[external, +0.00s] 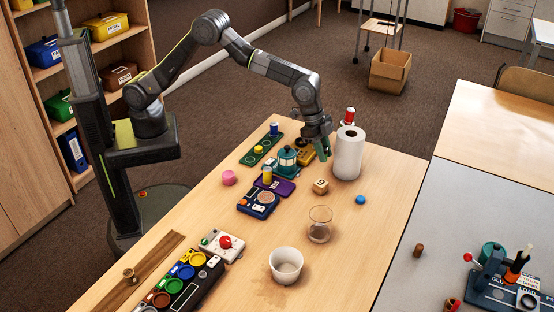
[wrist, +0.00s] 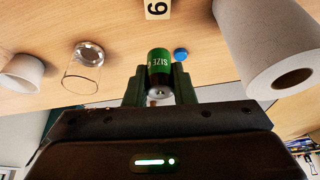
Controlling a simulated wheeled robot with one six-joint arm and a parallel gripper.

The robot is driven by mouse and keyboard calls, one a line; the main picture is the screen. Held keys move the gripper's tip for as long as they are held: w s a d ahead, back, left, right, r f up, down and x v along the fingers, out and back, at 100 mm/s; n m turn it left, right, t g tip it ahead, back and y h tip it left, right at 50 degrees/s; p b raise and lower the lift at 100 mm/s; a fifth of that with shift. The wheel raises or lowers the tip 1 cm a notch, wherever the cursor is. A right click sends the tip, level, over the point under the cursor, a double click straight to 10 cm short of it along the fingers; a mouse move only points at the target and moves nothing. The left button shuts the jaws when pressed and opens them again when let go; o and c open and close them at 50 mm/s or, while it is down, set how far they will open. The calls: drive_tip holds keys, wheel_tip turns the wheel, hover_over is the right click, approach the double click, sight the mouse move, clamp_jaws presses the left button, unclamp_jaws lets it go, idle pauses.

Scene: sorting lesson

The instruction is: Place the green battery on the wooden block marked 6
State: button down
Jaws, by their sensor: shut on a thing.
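My gripper (external: 319,141) is shut on the green battery (wrist: 159,66), which shows between the two fingers in the wrist view with "SIZE" lettering on it. In the external view the green battery (external: 323,150) hangs below the fingers, left of the paper roll. The wooden block (external: 321,186) stands on the table in front of and below my gripper. Its numeral looks like a 9 in the external view; in the wrist view the block (wrist: 157,9) is cut by the top edge, and whether it reads 6 or 9 is unclear.
A paper towel roll (external: 348,153) stands close to the right of my gripper. A teal device (external: 287,160) is close on the left. A glass (external: 319,224), a white bowl (external: 286,265) and a blue cap (external: 360,200) are nearer the front. The table right around the block is clear.

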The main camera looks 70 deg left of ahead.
sight(325, 184)
wheel_tip(325, 184, down, 10)
drive_tip(key=shift+r, duration=0.1)
drive_tip(key=c, duration=1.2)
unclamp_jaws()
drive_tip(key=shift+a+r+p, duration=0.1)
drive_tip(key=shift+r+p, duration=0.2)
drive_tip(key=shift+r, duration=0.15)
drive_tip(key=v, duration=1.1)
drive_tip(key=shift+r+b, duration=0.25)
drive_tip(key=shift+b, duration=0.15)
drive_tip(key=p+x, duration=0.1)
drive_tip(key=x, duration=1.1)
drive_tip(key=shift+r, duration=1.3)
